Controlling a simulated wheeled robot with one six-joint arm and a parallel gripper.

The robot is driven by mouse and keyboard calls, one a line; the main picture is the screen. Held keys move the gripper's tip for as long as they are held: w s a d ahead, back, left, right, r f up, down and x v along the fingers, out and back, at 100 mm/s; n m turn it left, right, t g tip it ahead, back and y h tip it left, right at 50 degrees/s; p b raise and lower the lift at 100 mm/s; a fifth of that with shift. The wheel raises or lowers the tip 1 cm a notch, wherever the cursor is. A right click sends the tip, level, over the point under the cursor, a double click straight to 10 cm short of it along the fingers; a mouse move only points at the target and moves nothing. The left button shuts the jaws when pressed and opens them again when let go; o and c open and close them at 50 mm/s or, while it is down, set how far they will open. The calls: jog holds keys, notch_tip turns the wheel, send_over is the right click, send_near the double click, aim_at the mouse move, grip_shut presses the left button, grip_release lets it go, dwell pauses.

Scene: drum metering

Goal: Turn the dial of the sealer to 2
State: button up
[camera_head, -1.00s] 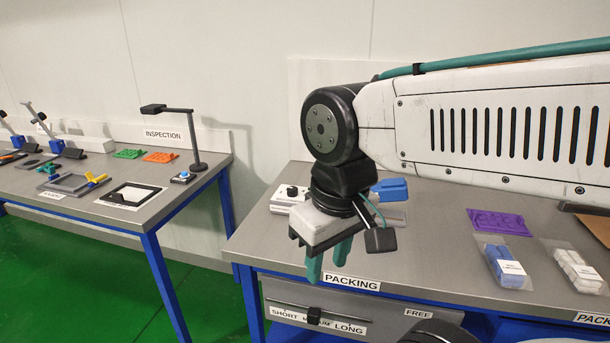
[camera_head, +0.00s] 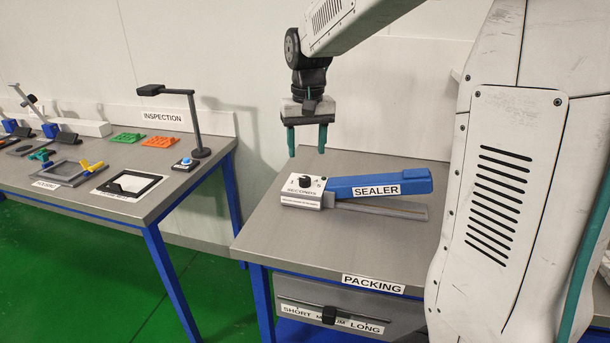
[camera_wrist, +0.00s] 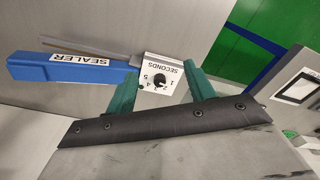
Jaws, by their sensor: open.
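The sealer (camera_head: 379,187) has a blue arm and a white control box (camera_head: 304,195) on the packing table. Its black dial (camera_head: 304,181) is on top of the box, by the word SECONDS. In the wrist view the dial (camera_wrist: 160,80) sits amid the numbers 1 to 5; its pointer is too small to read. My gripper (camera_head: 307,154) hangs above and slightly behind the box, its green fingers apart and pointing down, empty. In the wrist view my gripper (camera_wrist: 165,92) has a finger on either side of the dial in the picture, without visible contact.
The packing table (camera_head: 270,239) has free room in front of the sealer. A drawer (camera_head: 335,315) with a black slider is below its edge. The inspection table (camera_head: 150,205) with a lamp (camera_head: 195,120) stands at left. My own arm covers the right side.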

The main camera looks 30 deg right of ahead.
jog(key=m, duration=0.1)
send_over(305, 178)
notch_tip(305, 178, down, 8)
jog(key=shift+s+a, duration=0.1)
jog(key=shift+s, duration=0.05)
jog(key=shift+f, duration=4)
jog(key=c, duration=1)
